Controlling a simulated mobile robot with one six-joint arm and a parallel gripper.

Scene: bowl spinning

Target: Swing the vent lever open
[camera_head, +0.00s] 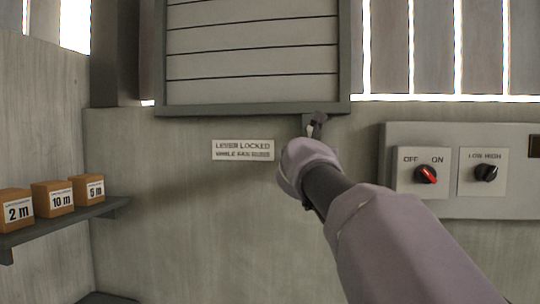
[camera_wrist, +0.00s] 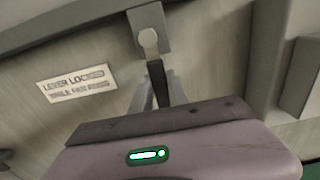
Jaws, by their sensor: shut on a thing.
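The vent (camera_head: 250,52) is a grey-framed panel of horizontal slats on the back wall in the head view; its slats lie flat against each other. The vent lever (camera_wrist: 156,75) is a dark bar hanging down from a round pivot on a grey plate (camera_wrist: 149,20) in the wrist view. My gripper (camera_wrist: 158,95) is shut on the lever's lower part, one finger on each side. In the head view my gripper (camera_head: 315,132) is just below the vent frame's right part, and my wrist hides most of the lever.
A sign reading "LEVER LOCKED", with a blurred second line (camera_head: 243,150), is left of my gripper. A panel (camera_head: 395,140) at right holds an OFF/ON knob with a red pointer (camera_head: 426,175) and a LOW/HIGH knob (camera_head: 487,172). Labelled boxes (camera_head: 53,198) stand on a left shelf (camera_head: 70,217).

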